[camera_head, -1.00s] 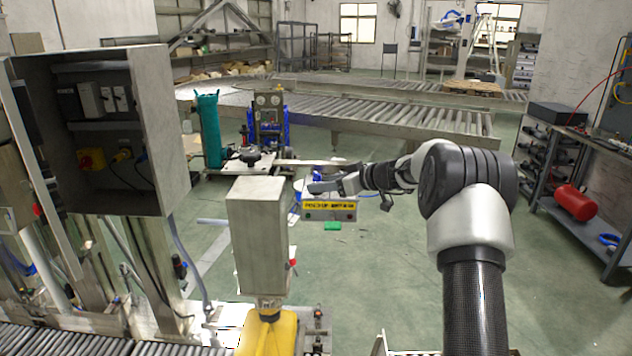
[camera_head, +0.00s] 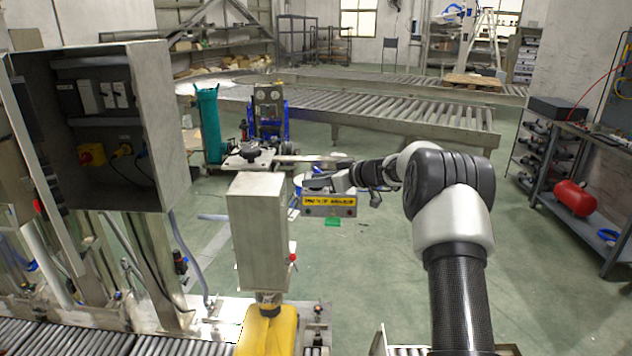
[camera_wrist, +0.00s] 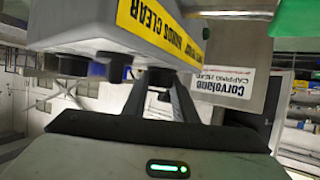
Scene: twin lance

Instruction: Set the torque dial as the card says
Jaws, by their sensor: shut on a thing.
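In the wrist view, a grey housing with a yellow "HANDS CLEAR" strip (camera_wrist: 165,30) fills the upper left. Several dark knobs (camera_wrist: 110,66) stick out of its lower face. My gripper (camera_wrist: 160,90) is shut on one dark knob (camera_wrist: 160,77); I cannot tell for sure that it is the torque dial. In the head view my gripper (camera_head: 325,182) is just above the yellow-labelled housing (camera_head: 330,203). The knobs, any dial scale and its setting are hidden there. I cannot make out the card in either view.
A grey panel marked "Corvolane CAPPING HEAD" (camera_wrist: 238,85) is close by on the right of the wrist view. In the head view a tall grey box (camera_head: 258,230) on a yellow base (camera_head: 268,330) stands left of my arm. An open cabinet (camera_head: 110,130) is further left.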

